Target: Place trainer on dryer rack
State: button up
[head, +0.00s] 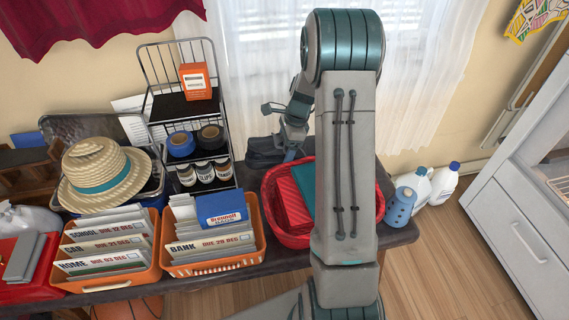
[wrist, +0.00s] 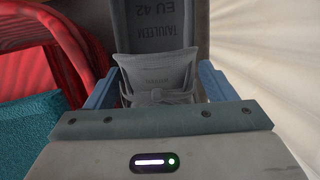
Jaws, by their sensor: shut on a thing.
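My gripper (wrist: 158,88) is shut on a grey trainer (wrist: 160,65). Its blue fingers are on either side of the tongue and laces, and the inside marked "EU 42" shows beyond. In the head view my gripper (head: 291,132) is at the back of the table, left of my arm, beside the red basket. A dark shape (head: 264,150) there looks like the trainer, partly hidden by my gripper. A white appliance (head: 523,215) stands at the right; a grey mesh surface (head: 561,190) at its opening may be the dryer rack, cut off by the picture edge.
The red basket (head: 271,197) holds red and teal cloth. A black wire shelf (head: 150,75) and orange file trays (head: 215,262) stand left. Floor before the appliance is clear.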

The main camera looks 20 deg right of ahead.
notch_tip(320, 180, down, 6)
jog(key=shift+r+b, duration=0.25)
jog(key=shift+b, duration=0.75)
jog(key=o, duration=0.9)
jog(key=shift+f, duration=0.1)
jog(key=shift+c, duration=0.2)
jog(key=shift+o, duration=0.5)
